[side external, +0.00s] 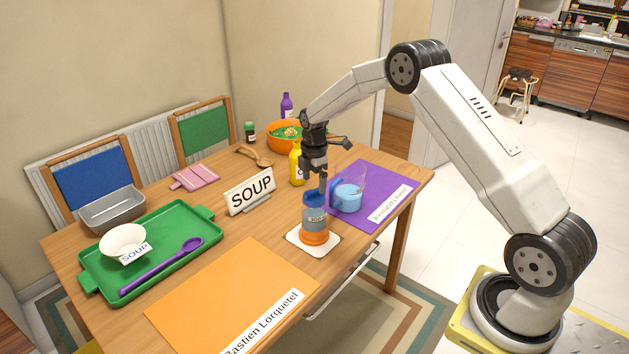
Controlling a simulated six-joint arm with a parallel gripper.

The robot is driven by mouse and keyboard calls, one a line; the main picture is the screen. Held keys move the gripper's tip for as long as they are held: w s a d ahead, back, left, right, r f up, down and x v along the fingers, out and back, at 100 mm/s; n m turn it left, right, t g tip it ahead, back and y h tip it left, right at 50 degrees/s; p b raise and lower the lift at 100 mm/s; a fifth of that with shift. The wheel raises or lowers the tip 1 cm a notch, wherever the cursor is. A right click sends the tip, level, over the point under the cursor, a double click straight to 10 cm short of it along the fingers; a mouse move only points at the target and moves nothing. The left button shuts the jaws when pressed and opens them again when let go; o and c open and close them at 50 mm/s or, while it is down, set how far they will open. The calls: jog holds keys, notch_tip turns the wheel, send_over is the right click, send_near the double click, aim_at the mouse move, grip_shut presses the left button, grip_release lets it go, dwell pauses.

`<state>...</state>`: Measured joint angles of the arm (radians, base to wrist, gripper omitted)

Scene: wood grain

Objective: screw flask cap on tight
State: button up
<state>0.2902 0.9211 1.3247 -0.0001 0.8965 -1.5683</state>
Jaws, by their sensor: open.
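The flask (315,229) stands upright on a white square coaster (328,250) near the table's right front edge. It has an orange base, a grey middle with a small label, and a blue top that I take to be the cap (315,199). My gripper (318,183) points down directly above the blue top, its fingers at or just over it. The gripper is open. Whether the fingers touch the cap, and whether the cap sits fully on its thread, is too small to tell.
A yellow bottle (296,164) and orange bowl (284,135) are behind. A SOUP sign (250,190), green tray (90,263) and orange mat (220,290) lie left.

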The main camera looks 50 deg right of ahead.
aim_at(314, 190)
jog(key=shift+f, duration=2.35)
jog(key=c, duration=1.2)
jog(key=shift+m, duration=0.9)
jog(key=o, duration=1.2)
jog(key=shift+r, duration=3.95)
